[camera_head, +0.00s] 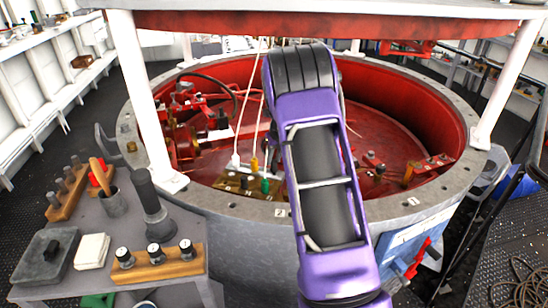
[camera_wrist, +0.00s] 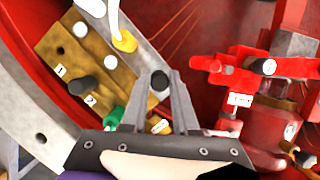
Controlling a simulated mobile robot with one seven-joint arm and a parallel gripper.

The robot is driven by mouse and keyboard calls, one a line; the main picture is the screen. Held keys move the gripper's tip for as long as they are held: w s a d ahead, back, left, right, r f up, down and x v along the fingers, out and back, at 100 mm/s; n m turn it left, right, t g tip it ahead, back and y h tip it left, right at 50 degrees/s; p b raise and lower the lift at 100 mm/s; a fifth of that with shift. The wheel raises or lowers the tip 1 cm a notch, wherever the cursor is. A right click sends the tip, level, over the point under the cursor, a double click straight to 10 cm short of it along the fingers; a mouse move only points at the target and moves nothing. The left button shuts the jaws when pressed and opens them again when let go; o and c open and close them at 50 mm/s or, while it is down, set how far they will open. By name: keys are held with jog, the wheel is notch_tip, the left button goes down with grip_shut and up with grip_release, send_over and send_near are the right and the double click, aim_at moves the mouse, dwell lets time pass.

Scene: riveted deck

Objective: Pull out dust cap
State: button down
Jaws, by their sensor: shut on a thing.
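In the head view my arm hides the gripper and the held cap.
Red pipework and a valve-like fitting (camera_wrist: 240,98) stand to the right of my gripper in the wrist view. The drum's grey rim (camera_head: 425,213) surrounds the work area. A side table (camera_head: 85,225) with gauges and a mortar stands at left. White posts flank the drum.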

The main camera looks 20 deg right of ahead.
jog(key=shift+f, duration=0.7)
dwell(0.4)
jog(key=c, duration=0.6)
grip_release()
jog(key=v, duration=1.2)
jog(key=shift+p, duration=0.45)
